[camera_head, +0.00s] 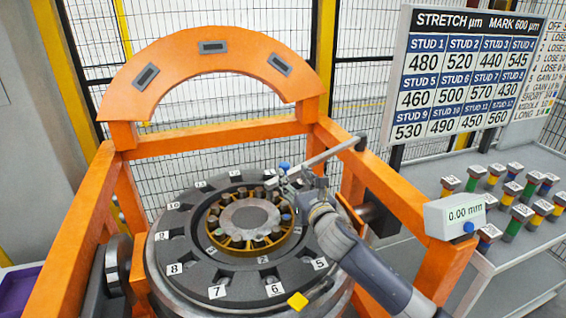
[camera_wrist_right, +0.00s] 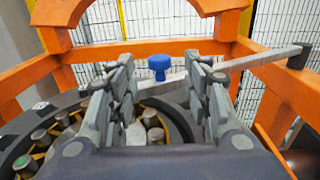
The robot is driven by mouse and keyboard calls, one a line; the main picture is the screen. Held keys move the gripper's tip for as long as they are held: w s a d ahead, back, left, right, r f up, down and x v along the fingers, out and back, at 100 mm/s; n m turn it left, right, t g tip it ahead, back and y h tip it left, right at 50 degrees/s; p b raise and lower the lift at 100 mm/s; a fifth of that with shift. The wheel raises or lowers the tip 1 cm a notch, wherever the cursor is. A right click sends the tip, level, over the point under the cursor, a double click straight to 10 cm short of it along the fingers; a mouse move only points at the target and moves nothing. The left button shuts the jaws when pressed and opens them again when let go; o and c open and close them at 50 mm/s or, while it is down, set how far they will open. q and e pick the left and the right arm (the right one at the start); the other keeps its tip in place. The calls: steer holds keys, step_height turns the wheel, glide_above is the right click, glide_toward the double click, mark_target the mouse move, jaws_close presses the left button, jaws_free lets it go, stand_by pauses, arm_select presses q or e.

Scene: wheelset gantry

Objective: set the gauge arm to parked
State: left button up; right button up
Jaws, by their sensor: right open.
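The gauge arm (camera_head: 328,153) is a grey bar pivoted on the orange frame's right rail. It reaches inward over the wheel, and a blue knob (camera_head: 284,166) sits near its inner end. In the right wrist view the bar (camera_wrist_right: 258,59) runs in from the right, and the blue knob (camera_wrist_right: 159,64) appears between my fingers, near their tips. My right gripper (camera_head: 283,182) is open, with a finger on each side of the knob in the picture. I cannot tell whether it touches the knob. My left gripper is not in view.
The orange gantry (camera_head: 208,139) surrounds the dark numbered wheel (camera_head: 178,252). A readout box (camera_head: 452,215) shows 0.00 mm at the right. A table (camera_head: 519,247) with several coloured studs stands beyond it, under a sign board (camera_head: 465,75).

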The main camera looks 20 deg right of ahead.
mark_target(286, 167)
steer(key=w, duration=0.4)
steer(key=w+p, duration=0.1)
steer(key=w, duration=0.2)
steer(key=shift+w+a, duration=0.1)
steer(key=shift+a, duration=0.15)
steer(key=shift+w, duration=0.35)
steer(key=shift+w+f, duration=0.1)
steer(key=shift+c, duration=0.8)
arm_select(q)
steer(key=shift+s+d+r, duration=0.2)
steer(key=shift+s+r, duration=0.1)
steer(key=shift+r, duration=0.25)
arm_select(e)
jaws_close()
